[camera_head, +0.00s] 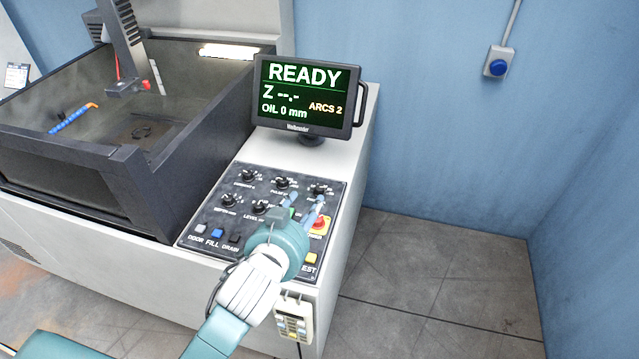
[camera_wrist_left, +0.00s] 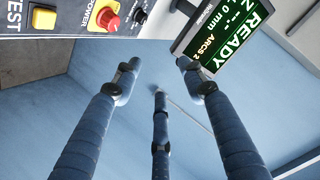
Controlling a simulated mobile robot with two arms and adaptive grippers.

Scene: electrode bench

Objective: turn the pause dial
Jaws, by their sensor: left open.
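The control panel (camera_head: 205,217) carries several black dials. The dial at the right end of its top row (camera_head: 319,188) stands just beyond my left gripper's fingertips; its label is too small to read in the head view. A dial with a white-marked scale shows at the top edge of the left wrist view (camera_wrist_left: 139,16), only partly in frame. The middle top dial (camera_head: 281,183) has a label that begins with "PULSE". My left gripper (camera_head: 305,202) is open over the panel's right part, its fingers empty and spread in the left wrist view (camera_wrist_left: 158,70). My right gripper is not in view.
A red knob on yellow (camera_head: 319,223), labelled POWER in the wrist view, sits right beside my fingers. The monitor (camera_head: 303,95) reads READY behind the panel. The open tank (camera_head: 130,165) is at the left. A handheld unit (camera_head: 293,318) hangs on the front.

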